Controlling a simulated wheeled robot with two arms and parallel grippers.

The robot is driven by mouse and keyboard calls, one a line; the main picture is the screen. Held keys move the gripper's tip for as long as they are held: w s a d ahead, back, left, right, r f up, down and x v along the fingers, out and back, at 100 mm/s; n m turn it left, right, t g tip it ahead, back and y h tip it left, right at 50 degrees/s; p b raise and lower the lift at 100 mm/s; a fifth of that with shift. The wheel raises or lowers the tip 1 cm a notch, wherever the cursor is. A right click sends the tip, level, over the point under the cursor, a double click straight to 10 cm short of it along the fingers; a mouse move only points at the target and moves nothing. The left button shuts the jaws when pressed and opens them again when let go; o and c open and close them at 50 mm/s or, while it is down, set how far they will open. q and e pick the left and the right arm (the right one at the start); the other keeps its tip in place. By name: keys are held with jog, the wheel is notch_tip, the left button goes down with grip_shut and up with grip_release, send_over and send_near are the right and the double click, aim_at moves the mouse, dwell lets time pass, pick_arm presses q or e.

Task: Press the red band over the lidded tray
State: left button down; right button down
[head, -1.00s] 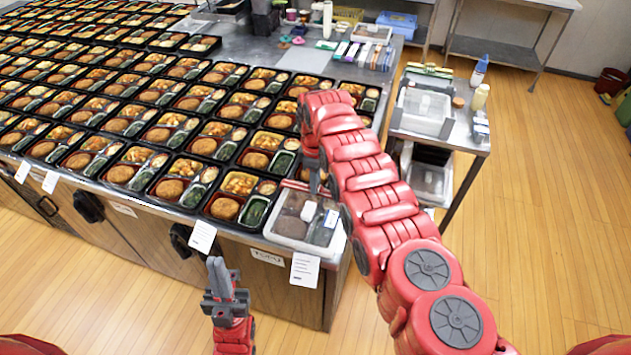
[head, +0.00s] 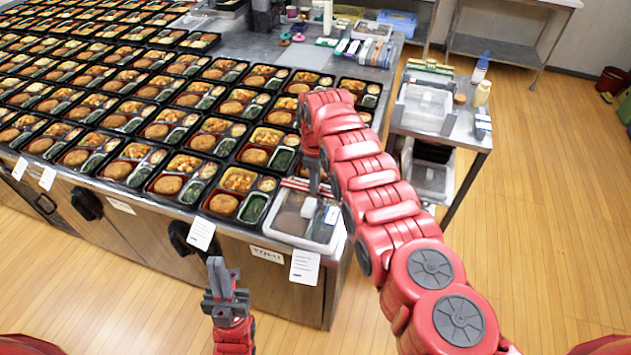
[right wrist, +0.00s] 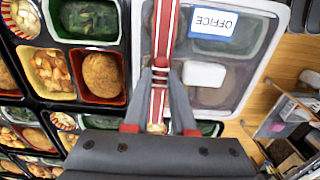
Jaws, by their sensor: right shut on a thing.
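The lidded tray (head: 290,228) stands at the near right corner of the counter, with a clear lid and pale rim. In the right wrist view the tray (right wrist: 232,102) carries an "OFFICE" label and dark food shows through the lid. My right gripper (right wrist: 160,72) is shut on the red band (right wrist: 166,30), a red and white strip running along the tray's left side there. I cannot tell whether the band touches the lid. In the head view my right gripper (head: 317,180) is over the tray's far side, partly hidden by my arm. My left gripper (head: 224,278) is low in front of the counter, away from the tray.
Open bento trays (head: 222,203) fill the counter left of and behind the lidded tray, close beside it. A side table (head: 465,130) with containers stands to the right. Paper tags (head: 304,267) hang at the counter's front edge.

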jog(key=shift+f, duration=0.1)
jog(key=shift+c, duration=0.6)
grip_release()
notch_tip(320, 180, up, 3)
jog(key=p, duration=0.2)
jog(key=shift+p, duration=0.4)
jog(key=shift+r+p, duration=0.8)
jog(key=shift+r, duration=0.6)
jog(key=shift+r+p, duration=0.35)
jog(key=shift+r, duration=0.8)
